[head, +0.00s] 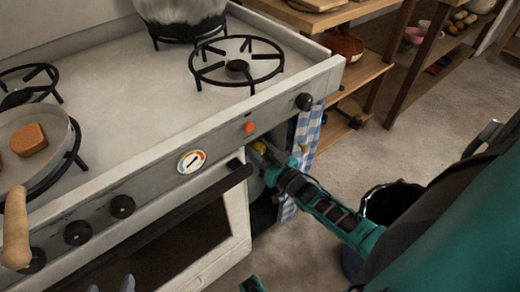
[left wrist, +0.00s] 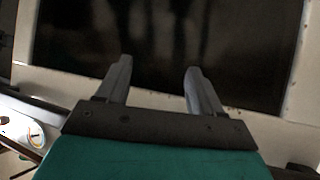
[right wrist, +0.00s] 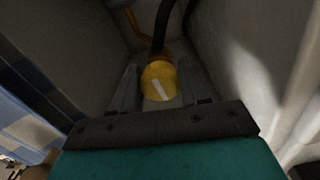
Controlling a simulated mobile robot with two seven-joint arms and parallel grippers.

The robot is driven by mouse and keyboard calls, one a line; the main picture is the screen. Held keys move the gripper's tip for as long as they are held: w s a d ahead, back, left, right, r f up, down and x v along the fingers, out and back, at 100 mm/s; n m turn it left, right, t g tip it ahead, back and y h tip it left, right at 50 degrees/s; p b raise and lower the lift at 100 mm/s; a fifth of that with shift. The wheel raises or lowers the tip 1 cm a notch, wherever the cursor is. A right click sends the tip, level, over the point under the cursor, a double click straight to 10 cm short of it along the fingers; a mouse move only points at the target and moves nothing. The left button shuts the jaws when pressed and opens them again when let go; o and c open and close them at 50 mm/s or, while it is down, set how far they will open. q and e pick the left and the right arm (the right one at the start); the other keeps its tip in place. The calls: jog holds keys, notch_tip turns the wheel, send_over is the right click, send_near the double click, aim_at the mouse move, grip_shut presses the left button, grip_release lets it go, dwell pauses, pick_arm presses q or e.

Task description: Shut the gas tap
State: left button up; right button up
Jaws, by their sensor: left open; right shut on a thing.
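The gas tap is a yellow round knob (right wrist: 160,80) with a white line, in a narrow recess beside the stove. The line slants slightly in the right wrist view, upper left to lower right. A bit of the tap's yellow (head: 259,146) shows in the head view, mostly hidden by my right gripper (head: 266,158). My right gripper (right wrist: 157,88) is shut on the tap, one finger on each side. My left gripper (left wrist: 157,82) is open and empty in front of the dark oven window; its fingertips (head: 111,285) show at the head view's bottom edge.
The stove (head: 120,100) carries a pan (head: 35,140) with a wooden handle sticking out over the front, and a pot (head: 180,12). A checked cloth (head: 308,130) hangs beside the recess. A dark bucket (head: 392,200) stands on the floor near my right arm. Wooden shelves stand behind.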

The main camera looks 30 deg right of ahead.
jog(key=shift+m, duration=0.8)
jog(key=shift+f, duration=0.1)
jog(key=o, duration=1)
jog(key=shift+o, duration=0.2)
jog(key=s+p, duration=0.2)
jog(key=s, duration=1)
jog(key=shift+s+d+p, duration=0.3)
jog(key=shift+s+d, duration=0.1)
jog(key=shift+d, duration=0.05)
